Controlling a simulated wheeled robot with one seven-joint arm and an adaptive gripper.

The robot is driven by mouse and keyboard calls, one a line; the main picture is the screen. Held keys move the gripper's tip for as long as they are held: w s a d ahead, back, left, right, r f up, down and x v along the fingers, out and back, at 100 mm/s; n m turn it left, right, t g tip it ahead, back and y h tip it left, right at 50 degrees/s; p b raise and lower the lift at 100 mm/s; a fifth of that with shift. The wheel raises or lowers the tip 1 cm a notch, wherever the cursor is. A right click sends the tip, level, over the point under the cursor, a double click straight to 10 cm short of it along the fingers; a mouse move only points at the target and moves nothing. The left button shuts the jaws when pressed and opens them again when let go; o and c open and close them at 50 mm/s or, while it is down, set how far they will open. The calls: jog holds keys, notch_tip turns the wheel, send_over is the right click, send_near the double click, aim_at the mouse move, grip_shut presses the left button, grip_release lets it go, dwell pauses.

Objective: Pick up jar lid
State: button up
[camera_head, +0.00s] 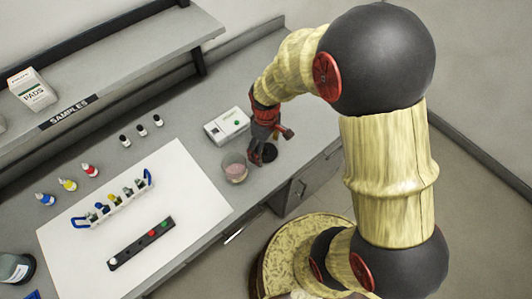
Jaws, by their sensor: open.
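A dark round disc, which looks like the jar lid (270,154), lies flat on the bench near its front edge. A clear open jar (235,168) with pinkish contents stands just left of it. My gripper (261,158) points down at the lid from above, with its dark red-and-black fingers low over the lid's left side. The fingers are open and partly hide the lid. I cannot tell whether they touch it.
A white device (227,126) with a green button stands close behind the jar. A white mat (190,180) to the left bears a rack (115,203) of vials and a black strip (142,243). Small dropper bottles (90,169) stand behind the mat. A shelf (130,50) overhangs the back.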

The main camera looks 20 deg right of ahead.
jog(key=shift+f, duration=0.1)
jog(key=c, duration=0.3)
